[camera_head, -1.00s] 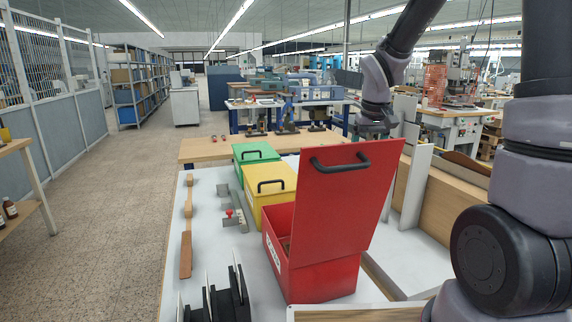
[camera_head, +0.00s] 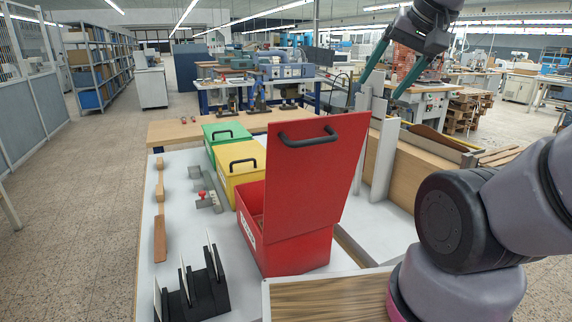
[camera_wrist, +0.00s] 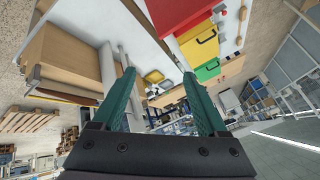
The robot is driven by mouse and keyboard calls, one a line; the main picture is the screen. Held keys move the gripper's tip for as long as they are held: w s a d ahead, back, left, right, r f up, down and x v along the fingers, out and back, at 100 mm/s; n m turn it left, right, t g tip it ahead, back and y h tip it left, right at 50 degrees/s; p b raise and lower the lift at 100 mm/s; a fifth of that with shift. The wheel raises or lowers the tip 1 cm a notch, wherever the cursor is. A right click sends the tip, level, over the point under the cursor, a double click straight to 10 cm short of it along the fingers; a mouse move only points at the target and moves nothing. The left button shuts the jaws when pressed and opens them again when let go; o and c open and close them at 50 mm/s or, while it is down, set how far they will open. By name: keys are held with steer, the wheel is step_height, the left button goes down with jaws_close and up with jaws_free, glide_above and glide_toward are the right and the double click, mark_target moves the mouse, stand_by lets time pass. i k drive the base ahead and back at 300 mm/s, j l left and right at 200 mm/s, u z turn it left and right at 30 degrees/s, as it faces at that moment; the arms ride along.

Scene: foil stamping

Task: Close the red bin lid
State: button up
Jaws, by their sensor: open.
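The red bin (camera_head: 284,254) stands on the white table with its lid (camera_head: 318,180) raised, nearly upright and leaning back to the right. A dark handle (camera_head: 308,138) is on the lid near its top edge. The bin's inside is mostly hidden by the lid. My gripper (camera_head: 378,93) is open and empty, above and to the right of the lid, apart from it. In the wrist view the green fingers (camera_wrist: 162,80) are spread wide, and part of the red bin (camera_wrist: 178,12) shows at the top.
Closed yellow (camera_head: 243,182) and green (camera_head: 222,136) bins stand behind the red one. A black rack (camera_head: 195,293) with upright plates is at front left. Upright pale boards (camera_head: 381,158) stand right of the lid. Wooden tools (camera_head: 160,239) lie along the left edge.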

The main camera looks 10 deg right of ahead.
mark_target(312, 163)
steer(key=k+l, duration=0.1)
steer(key=l, duration=0.25)
steer(key=k+l, duration=0.15)
steer(key=l, duration=0.2)
steer(key=k+l+u, duration=0.1)
steer(key=l, duration=0.25)
steer(key=k+l, duration=0.15)
steer(key=l, duration=0.15)
